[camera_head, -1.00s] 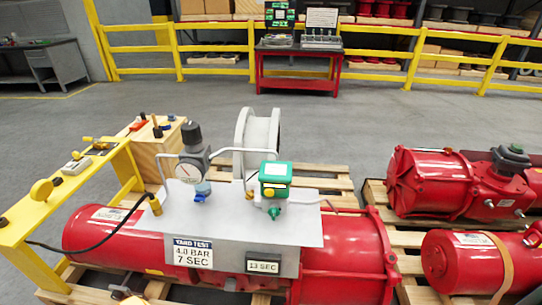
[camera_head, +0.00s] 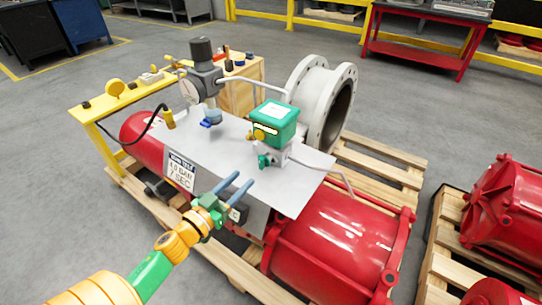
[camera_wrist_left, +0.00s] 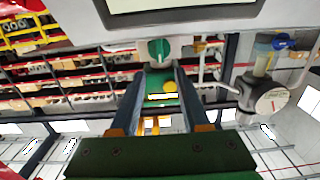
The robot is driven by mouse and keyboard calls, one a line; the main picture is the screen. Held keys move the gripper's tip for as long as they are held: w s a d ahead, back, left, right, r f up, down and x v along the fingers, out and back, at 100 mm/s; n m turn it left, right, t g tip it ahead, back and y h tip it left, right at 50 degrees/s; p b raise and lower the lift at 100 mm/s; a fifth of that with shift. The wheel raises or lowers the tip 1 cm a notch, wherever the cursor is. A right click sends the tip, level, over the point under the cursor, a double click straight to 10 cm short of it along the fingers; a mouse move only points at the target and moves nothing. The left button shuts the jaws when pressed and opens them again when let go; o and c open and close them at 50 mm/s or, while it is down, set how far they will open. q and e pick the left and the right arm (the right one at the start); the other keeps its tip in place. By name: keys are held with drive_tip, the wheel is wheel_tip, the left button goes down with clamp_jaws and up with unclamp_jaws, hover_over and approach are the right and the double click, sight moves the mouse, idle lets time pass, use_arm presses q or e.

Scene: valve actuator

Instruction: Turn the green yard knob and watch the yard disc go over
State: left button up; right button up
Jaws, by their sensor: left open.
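The green knob (camera_head: 264,161) sits on a small grey block below the green box (camera_head: 273,122), on the grey plate of the red actuator. In the left wrist view the knob (camera_wrist_left: 159,50) shows just beyond my fingertips, with the green box (camera_wrist_left: 161,92) behind. My left gripper (camera_head: 244,178) is open and empty, in front of the knob and apart from it; its two fingers (camera_wrist_left: 162,65) flank the knob in the wrist view. A round yellow disc (camera_head: 115,88) stands on the yellow stand; I cannot tell whether it is the yard disc. My right gripper is out of view.
A pressure gauge (camera_head: 191,91) and blue-handled valve (camera_head: 211,122) stand left of the green box. A flanged grey pipe (camera_head: 310,95) is behind. Thin metal tubing (camera_head: 335,176) runs at the right. A black cable (camera_head: 138,136) curves at the left.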

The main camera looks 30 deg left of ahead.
sight(260, 160)
use_arm(q)
drive_tip(key=w, duration=0.6)
drive_tip(key=shift+w+d+r, duration=0.2)
drive_tip(key=shift+w+r, duration=0.05)
drive_tip(key=shift+r, duration=0.15)
drive_tip(key=shift+w+f, duration=0.15)
drive_tip(key=shift+w, duration=0.4)
drive_tip(key=shift+s, duration=0.1)
clamp_jaws()
